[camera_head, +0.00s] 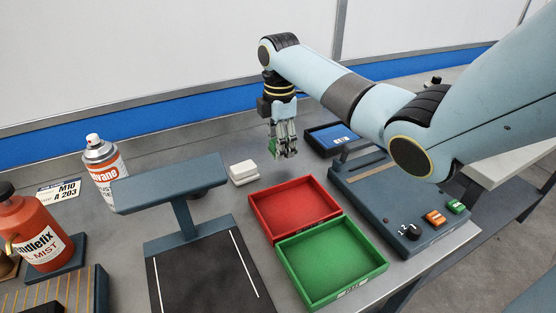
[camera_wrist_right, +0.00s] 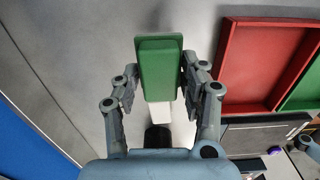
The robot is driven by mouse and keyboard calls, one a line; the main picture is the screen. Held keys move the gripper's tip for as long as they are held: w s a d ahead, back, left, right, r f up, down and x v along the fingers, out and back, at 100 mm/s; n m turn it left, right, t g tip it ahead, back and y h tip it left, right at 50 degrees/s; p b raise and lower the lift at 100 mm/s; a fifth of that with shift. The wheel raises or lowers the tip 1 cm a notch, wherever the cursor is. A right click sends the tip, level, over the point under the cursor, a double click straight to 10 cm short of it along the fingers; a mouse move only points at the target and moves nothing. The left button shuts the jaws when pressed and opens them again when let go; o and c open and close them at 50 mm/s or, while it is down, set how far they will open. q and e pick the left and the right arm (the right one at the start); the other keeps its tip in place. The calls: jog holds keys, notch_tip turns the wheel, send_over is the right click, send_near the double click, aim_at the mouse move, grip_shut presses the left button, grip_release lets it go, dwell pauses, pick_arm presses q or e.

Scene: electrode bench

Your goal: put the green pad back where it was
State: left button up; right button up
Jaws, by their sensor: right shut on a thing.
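The green pad (camera_wrist_right: 160,68) is a small green block, clamped between the two fingers of my right gripper (camera_wrist_right: 158,88) in the right wrist view. In the head view my right gripper (camera_head: 283,152) points down above the bench, behind the red tray, and a sliver of the green pad (camera_head: 273,147) shows at its fingers. The pad appears to be held above the bench top. A white block (camera_head: 243,172) lies on the bench to the left of the gripper; a white piece also shows below the pad in the wrist view. My left gripper is not in view.
A red tray (camera_head: 253,203) and a green tray (camera_head: 384,266) stand in front. A blue-filled dark tray (camera_head: 312,143) and a device with buttons (camera_head: 412,232) are at right. A dark stand (camera_head: 170,183), spray can (camera_head: 104,170) and orange bottle (camera_head: 38,242) are at left.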

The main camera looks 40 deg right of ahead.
aim_at(278, 166)
jog(key=shift+w+f, duration=0.2)
jog(key=shift+f, duration=0.05)
notch_tip(278, 166, down, 3)
jog(key=shift+f, duration=0.4)
jog(key=shift+f, duration=0.15)
jog(key=o, duration=1)
